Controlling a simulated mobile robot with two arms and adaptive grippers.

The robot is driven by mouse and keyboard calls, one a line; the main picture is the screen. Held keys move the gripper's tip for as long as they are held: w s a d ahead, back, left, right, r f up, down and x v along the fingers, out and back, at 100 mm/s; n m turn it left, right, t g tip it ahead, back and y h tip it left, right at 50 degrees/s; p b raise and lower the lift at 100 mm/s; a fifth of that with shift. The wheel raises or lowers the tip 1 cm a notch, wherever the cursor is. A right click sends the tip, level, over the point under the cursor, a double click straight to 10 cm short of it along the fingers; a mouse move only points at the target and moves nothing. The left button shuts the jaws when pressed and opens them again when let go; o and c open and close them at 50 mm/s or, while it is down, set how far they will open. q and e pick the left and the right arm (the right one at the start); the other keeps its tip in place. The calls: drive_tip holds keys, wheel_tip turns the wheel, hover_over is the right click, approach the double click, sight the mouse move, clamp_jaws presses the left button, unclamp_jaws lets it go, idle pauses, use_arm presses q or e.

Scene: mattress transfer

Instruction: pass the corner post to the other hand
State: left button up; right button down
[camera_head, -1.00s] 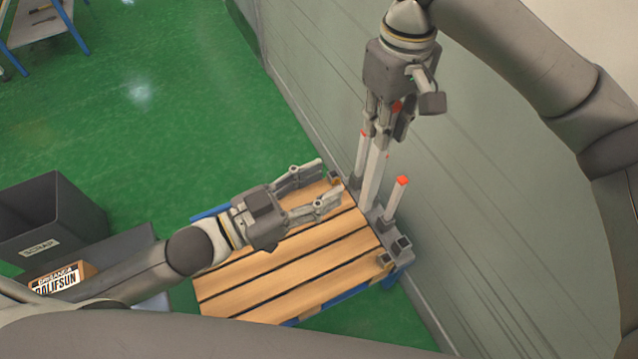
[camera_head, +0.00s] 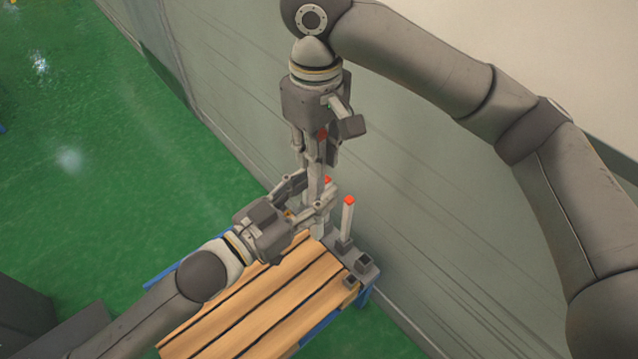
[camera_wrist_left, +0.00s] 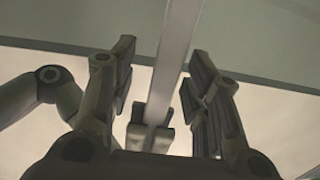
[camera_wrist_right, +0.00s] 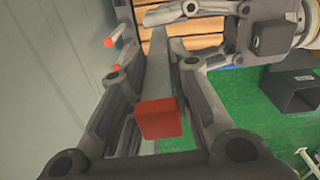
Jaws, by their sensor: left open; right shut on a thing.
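The corner post (camera_head: 315,183) is a light grey bar with a red end, held upright by my right gripper (camera_head: 316,152). Its red end (camera_wrist_right: 160,118) faces the camera in the right wrist view, with the right fingers closed on either side. My left gripper (camera_head: 316,194) is open lower down, its fingers on either side of the post. In the left wrist view the post (camera_wrist_left: 178,60) runs between the left fingers (camera_wrist_left: 160,75), with gaps on both sides. The post's lower end is partly hidden by the left fingers.
A slatted wooden platform (camera_head: 262,300) on a blue frame lies below. Another red-tipped post (camera_head: 347,218) stands at its edge, beside dark sockets (camera_head: 364,262). A grey wall (camera_head: 430,210) runs close along the right. Green floor (camera_head: 90,190) is open to the left.

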use_arm(q)
drive_tip(key=shift+x, duration=0.85)
drive_tip(key=shift+c, duration=0.2)
clamp_jaws()
use_arm(e)
drive_tip(key=c, duration=1.3)
unclamp_jaws()
drive_tip(key=shift+o, duration=0.2)
